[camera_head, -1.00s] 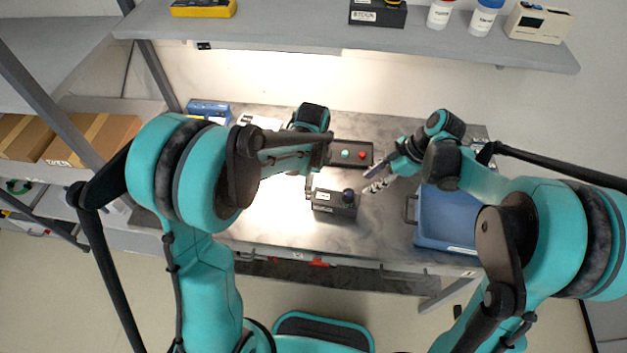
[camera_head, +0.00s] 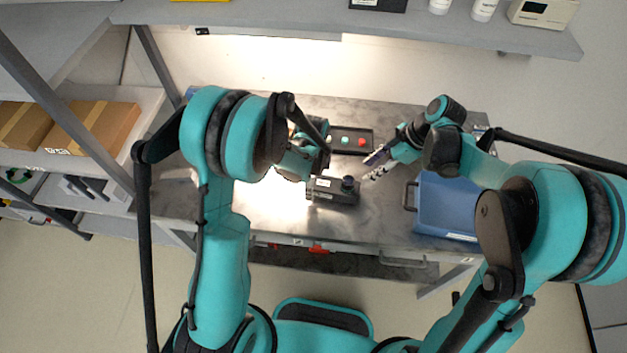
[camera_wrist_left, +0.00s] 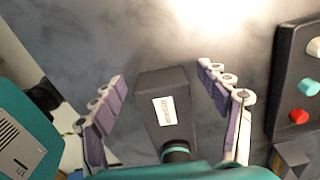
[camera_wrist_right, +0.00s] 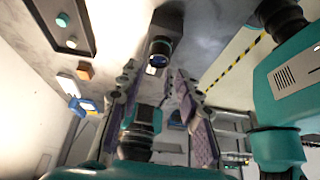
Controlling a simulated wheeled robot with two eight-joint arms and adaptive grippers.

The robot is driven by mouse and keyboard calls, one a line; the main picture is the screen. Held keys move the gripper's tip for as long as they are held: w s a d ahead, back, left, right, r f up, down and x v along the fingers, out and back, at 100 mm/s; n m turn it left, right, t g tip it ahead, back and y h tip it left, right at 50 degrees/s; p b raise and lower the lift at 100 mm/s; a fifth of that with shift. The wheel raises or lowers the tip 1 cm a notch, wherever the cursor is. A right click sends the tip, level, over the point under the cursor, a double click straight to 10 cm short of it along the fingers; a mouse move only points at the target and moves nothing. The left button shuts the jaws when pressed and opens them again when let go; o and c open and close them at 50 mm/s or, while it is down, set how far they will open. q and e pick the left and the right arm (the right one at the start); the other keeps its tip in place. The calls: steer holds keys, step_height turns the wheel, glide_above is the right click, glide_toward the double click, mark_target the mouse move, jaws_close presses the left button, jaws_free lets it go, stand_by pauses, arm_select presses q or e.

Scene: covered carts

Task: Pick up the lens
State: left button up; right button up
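The lens (camera_head: 348,183) is a short dark cylinder on the right end of a black labelled box (camera_head: 322,187) on the metal table. In the left wrist view it is the dark round part with a teal ring (camera_wrist_left: 176,151), partly hidden below; in the right wrist view it faces me (camera_wrist_right: 160,48). My left gripper (camera_wrist_left: 165,78) is open, its fingers on either side of the box with gaps, apparently above it. My right gripper (camera_head: 376,172) is open to the right of the lens, its fingers (camera_wrist_right: 157,76) apart. A dark cylinder behind these fingers is unclear.
A dark panel with coloured buttons (camera_head: 349,149) lies behind the box. A blue bin (camera_head: 445,212) stands to the right of my right gripper. A shelf (camera_head: 300,16) spans the back above the table. Table surface in front of the box is clear.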

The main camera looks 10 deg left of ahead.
arm_select(q)
steer(key=c, duration=1.1)
steer(key=shift+o, duration=0.2)
arm_select(e)
steer(key=o, duration=0.4)
steer(key=shift+o, duration=0.8)
steer(key=shift+a, duration=0.3)
step_height(320, 180, up, 3)
steer(key=m+h, duration=0.2)
steer(key=h, duration=0.3)
glide_above(349, 180)
steer(key=shift+t+h, duration=0.3)
steer(key=shift+h, duration=0.1)
steer(key=f, duration=0.6)
steer(key=shift+w+a, duration=0.15)
steer(key=shift+a, duration=0.05)
steer(key=shift+d+f, duration=0.2)
steer(key=shift+f, duration=2.55)
